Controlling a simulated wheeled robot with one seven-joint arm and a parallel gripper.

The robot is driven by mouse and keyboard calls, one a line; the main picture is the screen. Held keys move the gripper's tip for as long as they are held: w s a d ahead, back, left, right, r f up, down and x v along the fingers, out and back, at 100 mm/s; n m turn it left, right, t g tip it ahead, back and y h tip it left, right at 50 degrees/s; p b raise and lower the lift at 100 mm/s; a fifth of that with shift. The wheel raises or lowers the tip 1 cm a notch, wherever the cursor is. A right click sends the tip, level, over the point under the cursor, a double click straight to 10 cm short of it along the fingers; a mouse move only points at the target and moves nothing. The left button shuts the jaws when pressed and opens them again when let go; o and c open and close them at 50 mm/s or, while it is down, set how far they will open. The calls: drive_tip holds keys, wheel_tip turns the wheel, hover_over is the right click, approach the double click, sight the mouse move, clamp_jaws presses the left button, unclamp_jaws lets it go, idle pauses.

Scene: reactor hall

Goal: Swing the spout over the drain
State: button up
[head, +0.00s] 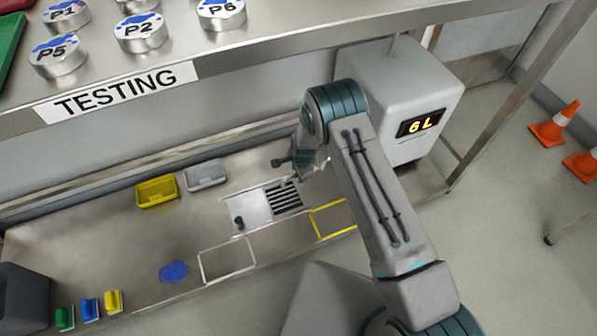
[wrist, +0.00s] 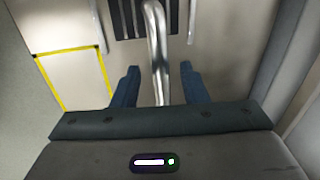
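The spout (wrist: 157,55) is a shiny metal tube in the wrist view, running down from the top edge between my gripper's fingers. My gripper (wrist: 159,68) is open, with a finger on each side of the spout and visible gaps to both. The lower end of the spout is hidden behind the gripper body. The drain (head: 285,198) is a dark slotted grate in the counter in the head view. Its slots (wrist: 128,24) also show at the top of the wrist view, beside and behind the tube. In the head view my arm hides the spout.
A grey dispenser box reading "6 L" (head: 420,122) stands right of my arm. A yellow outlined square (head: 333,219) and a white one (head: 227,260) mark the counter. A yellow tray (head: 157,191) and grey tray (head: 205,175) sit at the back. A shelf labelled TESTING (head: 118,91) overhangs.

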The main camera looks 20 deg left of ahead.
wheel_tip(320, 180, up, 7)
drive_tip(key=s+p, duration=0.1)
drive_tip(key=p, duration=0.1)
drive_tip(key=shift+d+p, duration=0.3)
drive_tip(key=shift+d, duration=0.15)
drive_tip(key=shift+s, duration=0.1)
